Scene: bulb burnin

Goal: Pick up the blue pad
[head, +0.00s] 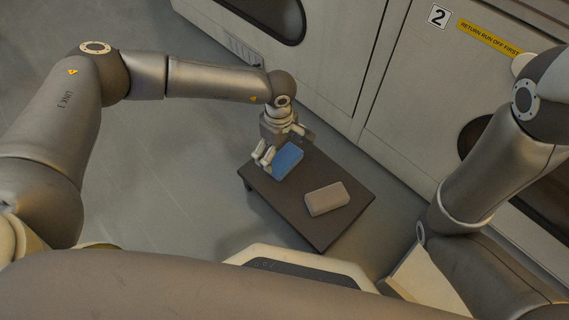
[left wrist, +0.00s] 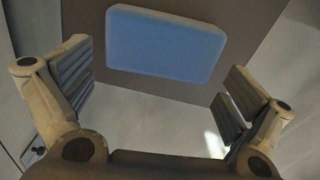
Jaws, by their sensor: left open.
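The blue pad (head: 287,160) is a flat block with rounded edges. It lies on the far-left part of a low dark table (head: 310,226). My left gripper (head: 264,156) is at the pad's left end in the head view. In the left wrist view the pad (left wrist: 165,43) shows whole, ahead of the open fingers of my left gripper (left wrist: 160,95). The fingers are spread wide with nothing between them, and I cannot tell whether any part touches the pad. My right gripper is not in view.
A grey-beige block (head: 327,198) lies on the table to the right of the blue pad, apart from it. Bare floor (head: 170,190) lies to the left.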

